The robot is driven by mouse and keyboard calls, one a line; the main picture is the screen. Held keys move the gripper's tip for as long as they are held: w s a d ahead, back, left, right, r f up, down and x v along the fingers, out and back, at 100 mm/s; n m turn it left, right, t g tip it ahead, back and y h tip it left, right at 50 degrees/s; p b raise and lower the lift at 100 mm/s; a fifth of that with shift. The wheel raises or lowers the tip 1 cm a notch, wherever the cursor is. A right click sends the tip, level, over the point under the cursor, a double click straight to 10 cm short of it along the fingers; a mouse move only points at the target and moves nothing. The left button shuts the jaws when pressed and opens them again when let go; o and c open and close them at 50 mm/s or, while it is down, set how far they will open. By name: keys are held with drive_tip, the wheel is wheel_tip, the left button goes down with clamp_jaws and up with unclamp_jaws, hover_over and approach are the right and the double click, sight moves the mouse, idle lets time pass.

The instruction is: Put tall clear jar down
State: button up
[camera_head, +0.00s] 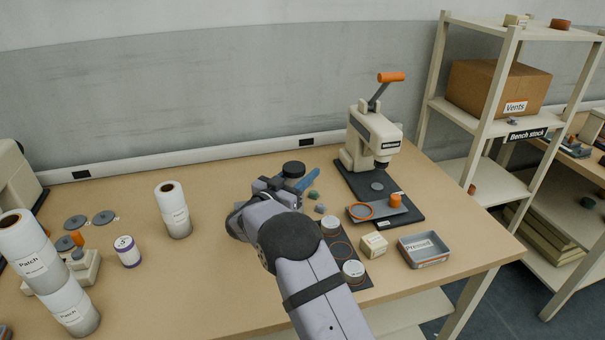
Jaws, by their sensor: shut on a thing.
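My gripper (277,187) is over the middle of the bench, its jaws mostly hidden by my own wrist. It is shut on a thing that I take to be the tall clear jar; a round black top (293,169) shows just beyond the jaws. The jar's clear body is hidden behind my arm, so I cannot tell whether its base touches the bench (230,278).
A press (367,139) on a dark base stands behind right. A tray labelled Pressed (424,249) and a small box (374,244) lie to the right. White rolls (173,210) and a small jar (127,251) stand left. Bench between them and my arm is clear.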

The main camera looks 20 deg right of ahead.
drive_tip(key=shift+f, duration=0.15)
drive_tip(key=shift+f, duration=0.1)
drive_tip(key=o, duration=1.1)
drive_tip(key=shift+o, duration=0.2)
drive_tip(key=b+v, duration=0.1)
drive_tip(key=v, duration=1.1)
